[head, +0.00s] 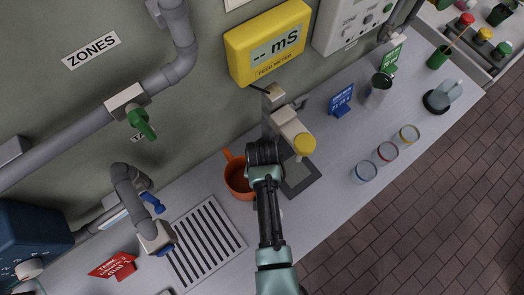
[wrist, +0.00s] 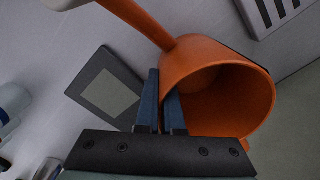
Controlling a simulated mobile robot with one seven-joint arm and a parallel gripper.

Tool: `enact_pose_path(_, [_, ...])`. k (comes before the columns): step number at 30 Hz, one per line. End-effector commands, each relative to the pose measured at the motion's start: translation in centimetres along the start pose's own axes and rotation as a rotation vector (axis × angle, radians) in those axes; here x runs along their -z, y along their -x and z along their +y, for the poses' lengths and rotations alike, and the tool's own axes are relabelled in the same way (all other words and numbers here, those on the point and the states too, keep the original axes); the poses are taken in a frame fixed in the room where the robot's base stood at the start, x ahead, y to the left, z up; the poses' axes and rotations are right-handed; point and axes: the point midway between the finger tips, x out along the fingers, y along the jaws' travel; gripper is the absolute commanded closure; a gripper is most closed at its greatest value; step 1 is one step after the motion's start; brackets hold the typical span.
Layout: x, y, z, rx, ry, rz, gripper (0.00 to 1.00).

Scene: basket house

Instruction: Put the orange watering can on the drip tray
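The orange watering can (head: 238,181) stands at or just above the counter near the wall, left of my gripper (head: 263,155). In the wrist view the orange watering can (wrist: 222,62) shows its open mouth and long spout. My gripper (wrist: 162,105) has one finger inside the can and one outside, close together on its wall. I cannot tell whether the can's base touches the counter. The drip tray (head: 205,240), a slotted pale grille, lies left of and nearer than the can; its slots (wrist: 270,12) show in the wrist view's top right corner.
A dark-framed square plate (head: 300,178) lies under a yellow-capped dispenser (head: 297,135) right of my gripper. A blue-handled tap (head: 150,215) overhangs the drip tray's left side. A red sign (head: 113,266) stands left. Several glasses (head: 387,152) stand along the counter's right.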

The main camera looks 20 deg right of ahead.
Motion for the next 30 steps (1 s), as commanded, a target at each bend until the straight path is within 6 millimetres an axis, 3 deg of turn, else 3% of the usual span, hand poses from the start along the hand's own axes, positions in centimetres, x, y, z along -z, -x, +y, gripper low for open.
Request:
enact_pose_path(7, [0.0,-0.3,0.0,0.000,0.000,0.000,1.00])
enact_pose_path(13, [0.0,-0.3,0.0,0.000,0.000,0.000,0.66])
enact_pose_path(25, [0.0,0.5,0.0,0.000,0.000,0.001,0.66])
enact_pose_path(30, [0.1,2.9,0.0,0.001,0.000,0.003,0.66])
